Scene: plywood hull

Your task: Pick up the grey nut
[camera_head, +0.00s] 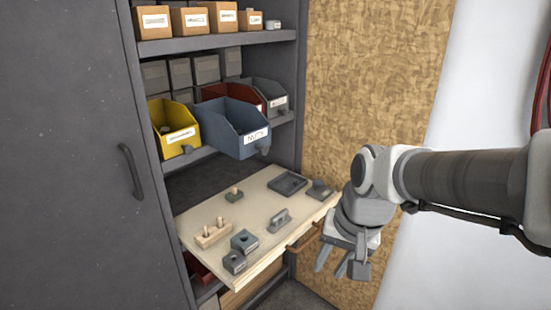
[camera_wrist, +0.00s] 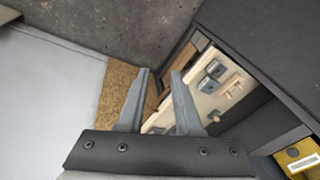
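Two grey blocky pieces with openings lie at the near left of the pale wooden board; one (camera_head: 244,240) is slightly behind the other (camera_head: 234,262). I cannot tell which grey piece is the nut. Two grey pieces also show on the board in the wrist view, one (camera_wrist: 214,68) just above the other (camera_wrist: 207,85). My gripper (camera_head: 342,268) hangs to the right of the board's front edge, pointing down and apart from the pieces. In the wrist view my gripper (camera_wrist: 159,76) has its fingers apart with nothing between them.
The pale board (camera_head: 262,205) also carries a pegged wooden block (camera_head: 212,236), a grey handle-shaped piece (camera_head: 279,220), a shallow grey tray (camera_head: 288,183) and a knobbed piece (camera_head: 319,190). A blue bin (camera_head: 235,130) and yellow bin (camera_head: 175,130) sit above. A dark cabinet door (camera_head: 75,150) stands left.

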